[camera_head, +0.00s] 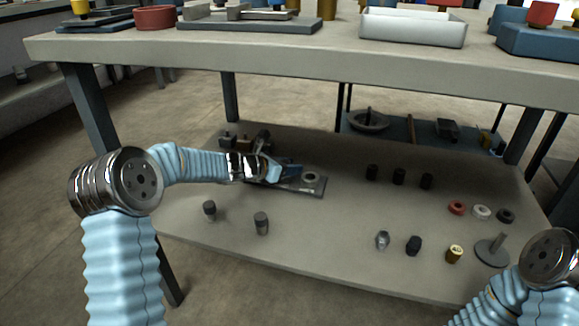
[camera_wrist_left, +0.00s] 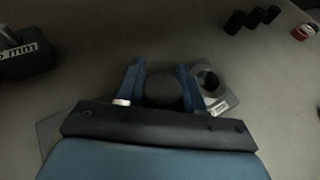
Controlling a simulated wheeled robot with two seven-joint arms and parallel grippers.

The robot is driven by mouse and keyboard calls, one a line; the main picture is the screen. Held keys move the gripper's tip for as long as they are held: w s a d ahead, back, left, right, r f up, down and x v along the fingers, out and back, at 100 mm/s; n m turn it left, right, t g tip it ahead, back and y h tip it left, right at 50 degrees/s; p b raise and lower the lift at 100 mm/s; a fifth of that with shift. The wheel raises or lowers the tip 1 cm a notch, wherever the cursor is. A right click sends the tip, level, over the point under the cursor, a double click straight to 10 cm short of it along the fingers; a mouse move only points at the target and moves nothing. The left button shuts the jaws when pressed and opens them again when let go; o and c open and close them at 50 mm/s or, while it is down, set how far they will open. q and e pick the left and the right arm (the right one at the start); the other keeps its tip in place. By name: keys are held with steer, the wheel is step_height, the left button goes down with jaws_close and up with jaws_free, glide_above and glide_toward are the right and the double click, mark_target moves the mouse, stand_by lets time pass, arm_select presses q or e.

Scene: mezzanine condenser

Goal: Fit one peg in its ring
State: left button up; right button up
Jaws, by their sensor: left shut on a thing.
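My left gripper (camera_head: 292,172) is low over the lower shelf, at a flat grey plate (camera_head: 318,190). In the left wrist view its blue fingers (camera_wrist_left: 160,80) are shut on a dark round peg (camera_wrist_left: 164,92). The peg is mostly hidden by the gripper in the head view. A pale grey ring (camera_head: 311,178) with a dark hole sits on the plate, just right of the fingers; it also shows in the left wrist view (camera_wrist_left: 211,82). The peg is beside this ring, not in its hole. I cannot tell whether the peg touches the plate. My right gripper is out of view.
Several dark cylinders (camera_head: 399,176), a red ring (camera_head: 457,208) and a spindle on a disc (camera_head: 493,250) are to the right. The tabletop (camera_head: 300,48) overhangs the shelf.

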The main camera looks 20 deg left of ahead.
arm_select(q)
steer(key=shift+f, duration=0.1)
steer(key=o, duration=1.1)
steer(key=p+v, duration=0.2)
steer(key=v, duration=1)
steer(key=shift+s+a+r, duration=0.35)
steer(key=shift+s+a, duration=0.15)
steer(key=shift+s, duration=0.2)
